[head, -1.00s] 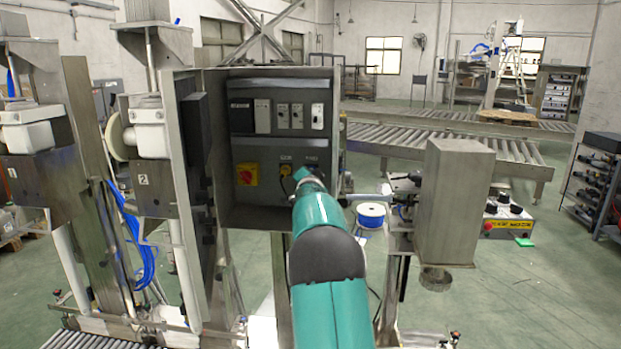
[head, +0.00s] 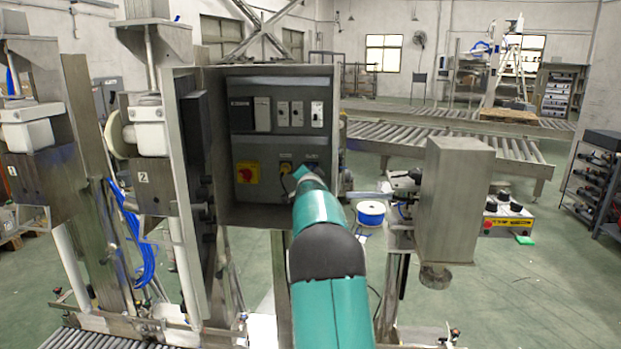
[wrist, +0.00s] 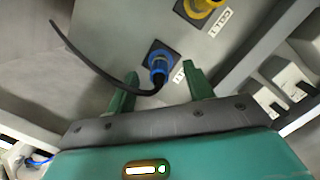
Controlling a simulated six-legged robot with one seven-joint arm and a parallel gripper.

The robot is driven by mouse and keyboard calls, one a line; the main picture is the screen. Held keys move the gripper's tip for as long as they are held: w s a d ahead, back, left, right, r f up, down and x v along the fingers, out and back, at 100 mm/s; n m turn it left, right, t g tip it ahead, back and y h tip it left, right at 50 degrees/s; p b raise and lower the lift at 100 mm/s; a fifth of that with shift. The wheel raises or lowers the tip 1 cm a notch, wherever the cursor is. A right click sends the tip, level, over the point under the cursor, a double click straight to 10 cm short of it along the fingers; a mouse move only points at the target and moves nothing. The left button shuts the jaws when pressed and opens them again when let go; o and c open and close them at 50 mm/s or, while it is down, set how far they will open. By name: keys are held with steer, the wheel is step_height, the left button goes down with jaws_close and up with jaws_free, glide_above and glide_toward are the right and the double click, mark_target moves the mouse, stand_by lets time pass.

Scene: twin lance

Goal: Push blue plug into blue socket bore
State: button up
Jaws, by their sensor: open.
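In the wrist view, the blue plug (wrist: 158,70) is at the blue socket (wrist: 154,51) on the grey panel. A black cable runs from the plug and curves to the upper left. How deep the plug sits in the bore cannot be told. My gripper (wrist: 161,76) is open, with one green finger on each side of the plug and a visible gap to both. In the head view, my teal arm reaches to the panel of the open cabinet, and it hides the blue plug and socket.
A yellow connector (wrist: 200,8) sits beside the blue socket; it also shows in the head view (head: 286,168). A red-and-yellow switch (head: 247,173) is on its left. The cabinet's metal side walls (head: 337,130) flank the panel. A blue spool (head: 371,212) and a steel box (head: 455,200) stand to the right.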

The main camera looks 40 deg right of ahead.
steer(key=v, duration=1.3)
steer(key=shift+s+a, duration=0.25)
